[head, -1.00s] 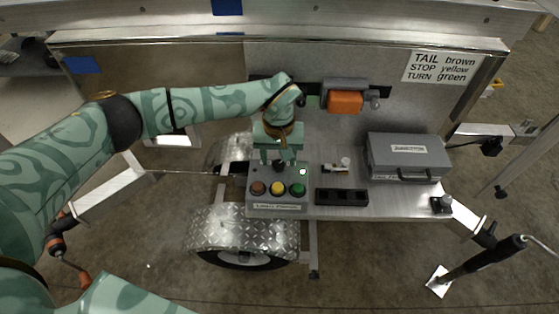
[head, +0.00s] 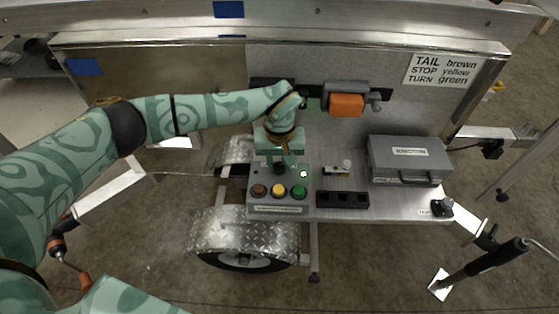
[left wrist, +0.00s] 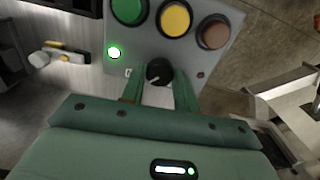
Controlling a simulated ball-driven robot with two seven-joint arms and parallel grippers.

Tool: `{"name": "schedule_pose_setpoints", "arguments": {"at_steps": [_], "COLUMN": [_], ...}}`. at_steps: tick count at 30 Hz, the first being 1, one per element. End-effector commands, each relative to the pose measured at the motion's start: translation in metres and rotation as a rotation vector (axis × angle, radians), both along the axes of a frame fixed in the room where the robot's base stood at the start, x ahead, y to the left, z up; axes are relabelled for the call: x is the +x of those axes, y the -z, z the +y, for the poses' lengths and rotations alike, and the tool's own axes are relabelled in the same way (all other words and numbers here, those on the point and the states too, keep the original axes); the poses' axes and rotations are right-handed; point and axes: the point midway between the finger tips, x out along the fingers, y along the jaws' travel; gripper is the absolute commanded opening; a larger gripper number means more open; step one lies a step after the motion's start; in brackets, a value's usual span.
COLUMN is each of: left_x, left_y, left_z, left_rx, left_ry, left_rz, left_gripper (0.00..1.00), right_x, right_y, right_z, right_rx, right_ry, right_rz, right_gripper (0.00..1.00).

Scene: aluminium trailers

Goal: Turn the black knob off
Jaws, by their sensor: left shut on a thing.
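The black knob (left wrist: 159,71) is on the sloped face of a grey control box (left wrist: 215,85), with a white pointer mark on its side toward the lower left in the left wrist view. In the head view the knob (head: 280,169) is partly hidden by my left gripper (head: 281,160). In the left wrist view the green fingers of the left gripper (left wrist: 158,85) are on either side of the knob and shut on it. A small round indicator light (left wrist: 113,52) beside the knob glows green-white. My right gripper is not in view.
Green, yellow and brown round buttons (head: 278,190) line the box's front. A black socket strip (head: 342,199), a small switch (head: 336,170) and a grey case (head: 406,160) are to the right on the trailer deck. An orange block (head: 346,104) is behind.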

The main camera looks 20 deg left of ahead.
Motion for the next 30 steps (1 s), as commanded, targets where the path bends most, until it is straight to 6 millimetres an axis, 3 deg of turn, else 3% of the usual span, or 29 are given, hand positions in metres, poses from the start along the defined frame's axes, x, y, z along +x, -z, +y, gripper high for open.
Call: {"name": "schedule_pose_setpoints", "arguments": {"at_steps": [8,30], "left_x": [0.000,0.000], "left_y": [-0.004,-0.003], "left_z": [0.000,0.000], "left_rx": [0.002,0.000], "left_ry": [-0.181,-0.881], "left_rz": [-0.001,-0.003], "left_gripper": [0.08,0.08], "right_x": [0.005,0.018], "right_y": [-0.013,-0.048], "right_z": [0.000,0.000], "right_rx": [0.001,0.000], "right_ry": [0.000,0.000], "right_rz": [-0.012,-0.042], "right_gripper": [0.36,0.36]}}
